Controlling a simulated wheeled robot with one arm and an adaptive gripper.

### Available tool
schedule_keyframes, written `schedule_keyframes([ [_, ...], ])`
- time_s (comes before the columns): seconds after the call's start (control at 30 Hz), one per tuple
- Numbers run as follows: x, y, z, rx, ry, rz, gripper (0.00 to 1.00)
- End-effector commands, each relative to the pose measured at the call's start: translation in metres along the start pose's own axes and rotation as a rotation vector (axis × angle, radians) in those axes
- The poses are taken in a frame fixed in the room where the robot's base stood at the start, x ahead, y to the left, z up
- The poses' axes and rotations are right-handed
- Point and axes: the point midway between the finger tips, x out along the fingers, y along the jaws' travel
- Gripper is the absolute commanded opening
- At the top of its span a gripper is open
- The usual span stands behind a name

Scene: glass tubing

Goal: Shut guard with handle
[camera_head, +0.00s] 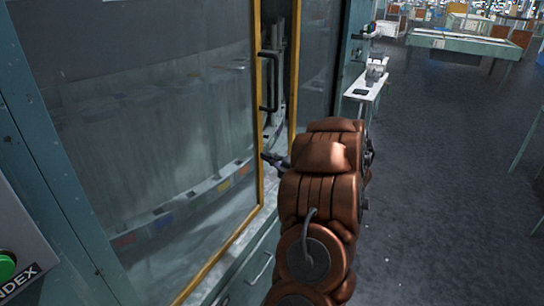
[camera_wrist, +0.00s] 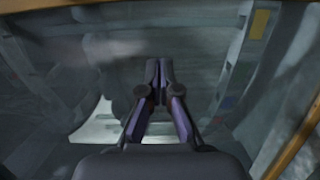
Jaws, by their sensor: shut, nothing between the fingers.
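The guard is a clear panel in a yellow frame (camera_head: 257,130) at the left in the head view. Its black upright handle (camera_head: 268,80) stands on the frame's right edge. A gap shows between this edge and a second yellow upright (camera_head: 294,75), so the guard stands partly open. My gripper (camera_head: 266,157) is below the handle, close to the frame edge, and does not hold the handle. In the wrist view my gripper (camera_wrist: 160,75) has its fingers together and empty, facing the clear panel. Yellow frame (camera_wrist: 296,146) shows at the lower right; the handle is not seen there.
Behind the panel is a curved machine rim with coloured patches. A drawer handle (camera_head: 261,268) is below the guard. A control box with a green button (camera_head: 6,266) is at the lower left. A white side table (camera_head: 366,86) stands beyond; the floor (camera_head: 440,180) at right is clear.

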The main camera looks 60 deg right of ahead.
Motion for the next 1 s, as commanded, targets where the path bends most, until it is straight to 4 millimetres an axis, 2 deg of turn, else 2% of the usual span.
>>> schedule_keyframes([
  [0.43, 0.068, 0.001, -0.002, 0.003, 0.002, -0.004, 0.0],
  [0.7, 0.073, 0.001, 0.024, 0.002, -0.001, -0.002, 0.0],
  [1.0, 0.076, 0.0, 0.038, 0.0, 0.0, -0.002, 0.0],
])
